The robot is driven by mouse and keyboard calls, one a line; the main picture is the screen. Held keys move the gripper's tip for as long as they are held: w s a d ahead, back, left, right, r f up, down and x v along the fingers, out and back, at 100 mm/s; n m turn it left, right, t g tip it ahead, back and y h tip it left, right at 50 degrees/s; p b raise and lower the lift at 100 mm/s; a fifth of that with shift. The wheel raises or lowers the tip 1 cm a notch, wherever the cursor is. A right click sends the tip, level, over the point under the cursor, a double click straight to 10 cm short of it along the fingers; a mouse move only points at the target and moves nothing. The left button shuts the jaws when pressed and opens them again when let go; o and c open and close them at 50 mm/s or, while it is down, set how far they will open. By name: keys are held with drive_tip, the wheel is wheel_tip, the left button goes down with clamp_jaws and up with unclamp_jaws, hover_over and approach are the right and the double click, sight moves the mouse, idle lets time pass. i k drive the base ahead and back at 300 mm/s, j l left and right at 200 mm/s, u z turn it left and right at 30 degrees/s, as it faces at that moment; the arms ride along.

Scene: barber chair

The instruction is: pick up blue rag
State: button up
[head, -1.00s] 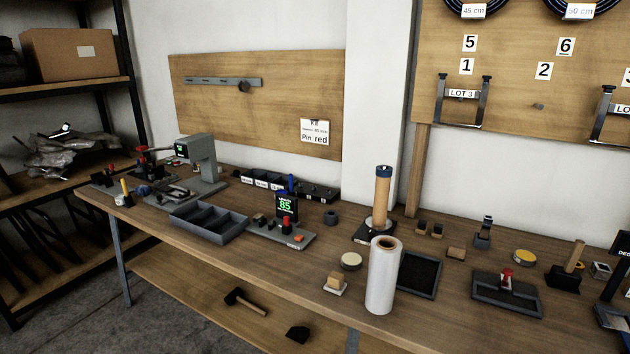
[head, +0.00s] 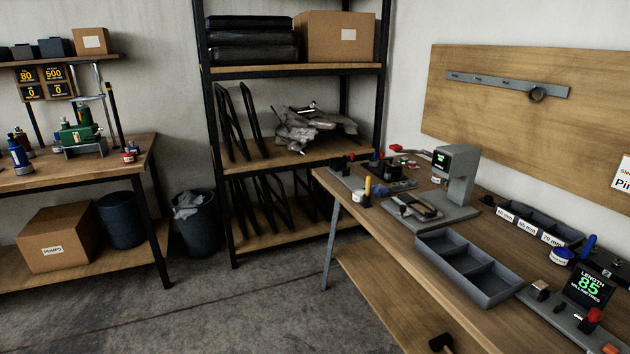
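My gripper is not in view.
A workbench (head: 400,300) on the right holds a grey divided tray (head: 468,268), a grey press-like device (head: 456,180) and a length display (head: 588,287). A black rack (head: 232,225), a bin (head: 196,225) and another bench (head: 80,160) stand left. The grey floor (head: 270,310) between is clear.

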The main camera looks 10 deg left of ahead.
sight(381, 191)
drive_tip(key=i+j+u, duration=0.2)
drive_tip(key=i+u, duration=0.2)
drive_tip(key=i, duration=0.35)
drive_tip(key=i+u, duration=0.45)
drive_tip(key=i, duration=0.3)
